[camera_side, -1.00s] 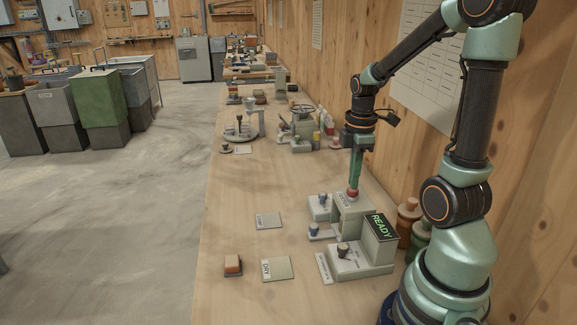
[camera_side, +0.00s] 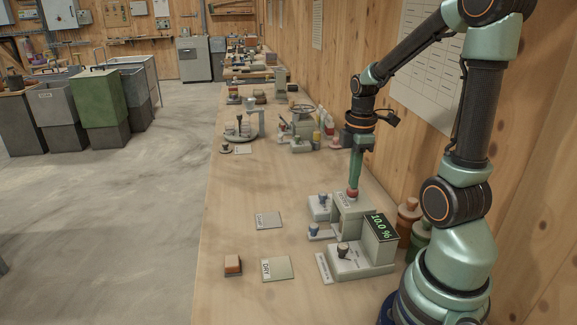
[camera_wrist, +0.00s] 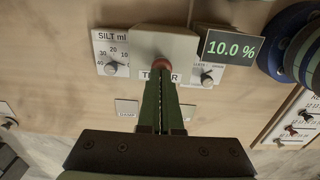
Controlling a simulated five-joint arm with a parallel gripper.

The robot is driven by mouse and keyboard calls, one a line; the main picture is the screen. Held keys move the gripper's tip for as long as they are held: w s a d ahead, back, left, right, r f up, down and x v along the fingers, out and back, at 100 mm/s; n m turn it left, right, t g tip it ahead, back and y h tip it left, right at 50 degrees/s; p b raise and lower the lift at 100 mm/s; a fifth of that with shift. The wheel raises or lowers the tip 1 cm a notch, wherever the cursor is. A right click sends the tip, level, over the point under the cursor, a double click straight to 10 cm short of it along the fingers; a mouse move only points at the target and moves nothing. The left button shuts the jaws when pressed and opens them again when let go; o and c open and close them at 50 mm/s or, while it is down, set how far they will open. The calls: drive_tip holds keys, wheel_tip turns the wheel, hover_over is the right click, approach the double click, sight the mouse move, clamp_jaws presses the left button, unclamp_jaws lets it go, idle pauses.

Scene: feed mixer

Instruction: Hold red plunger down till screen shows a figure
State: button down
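The red plunger (camera_side: 352,194) sits on top of the grey tester (camera_side: 352,207), on the bench beside my base. My gripper (camera_side: 354,186) points straight down with its fingers together, the tips at the plunger's top. In the wrist view the closed fingertips (camera_wrist: 161,73) meet the red plunger (camera_wrist: 162,64), partly covering it. How far the plunger is pressed cannot be told. The tester's dark screen (camera_side: 380,226) shows "10.0 %" in green; the wrist view's screen (camera_wrist: 229,47) reads the same.
A pad marked DRY (camera_side: 277,269), another pad (camera_side: 269,221) and an orange-topped block (camera_side: 233,264) lie to the left. Brown and green bottles (camera_side: 408,213) stand behind the screen.

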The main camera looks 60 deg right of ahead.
wheel_tip(320, 180, up, 14)
idle(0.6)
